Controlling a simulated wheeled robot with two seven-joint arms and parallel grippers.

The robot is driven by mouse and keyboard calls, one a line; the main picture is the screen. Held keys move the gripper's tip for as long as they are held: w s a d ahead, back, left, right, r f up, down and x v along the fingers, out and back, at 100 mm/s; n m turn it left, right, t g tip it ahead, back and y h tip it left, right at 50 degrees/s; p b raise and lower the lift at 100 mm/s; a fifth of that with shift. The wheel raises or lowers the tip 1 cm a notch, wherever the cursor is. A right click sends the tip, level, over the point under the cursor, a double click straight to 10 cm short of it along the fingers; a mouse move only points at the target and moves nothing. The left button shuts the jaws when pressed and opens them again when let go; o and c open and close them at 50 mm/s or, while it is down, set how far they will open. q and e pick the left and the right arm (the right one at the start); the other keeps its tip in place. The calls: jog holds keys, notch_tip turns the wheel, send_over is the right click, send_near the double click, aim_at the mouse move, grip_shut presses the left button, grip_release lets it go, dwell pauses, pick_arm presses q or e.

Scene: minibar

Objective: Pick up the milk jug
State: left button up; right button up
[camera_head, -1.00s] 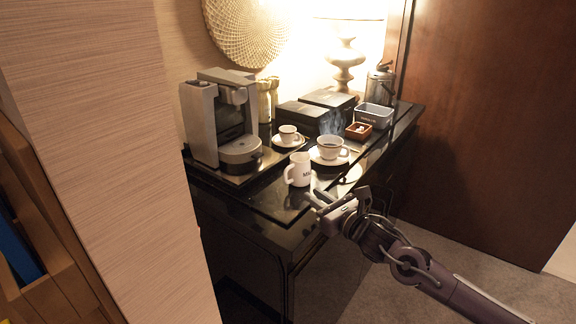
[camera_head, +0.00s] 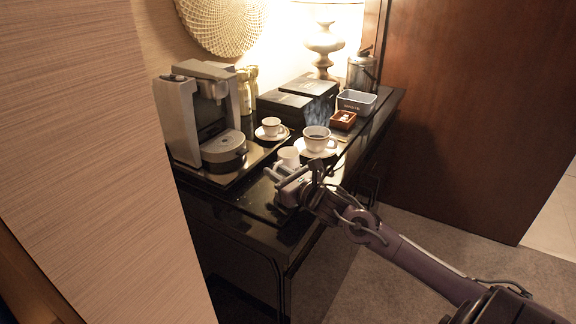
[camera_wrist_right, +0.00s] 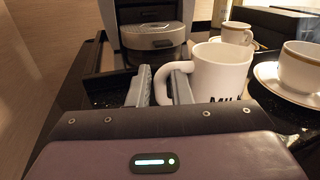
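The milk jug (camera_wrist_right: 222,76) is a white mug-like jug with dark lettering, upright on the black counter. In the head view only its upper part (camera_head: 288,155) shows behind my right gripper (camera_head: 279,173). In the wrist view its handle (camera_wrist_right: 162,80) points left. My right gripper (camera_wrist_right: 161,84) is open, with a gap between its fingers. The handle's outer side lies between the fingers, and the right finger overlaps the handle's opening. I cannot tell whether they touch. My left gripper is not in view.
A coffee machine (camera_head: 208,115) stands left of the jug. A cup of dark coffee (camera_head: 317,138) on a saucer is close on its right, with a smaller cup (camera_head: 271,127) behind. Black boxes (camera_head: 285,105), a small brown tray (camera_head: 343,120) and a grey bin (camera_head: 357,102) are farther back.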

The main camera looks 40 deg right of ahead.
jog(key=shift+w+a, duration=0.15)
jog(key=shift+w, duration=1.25)
grip_shut()
jog(key=shift+r, duration=0.1)
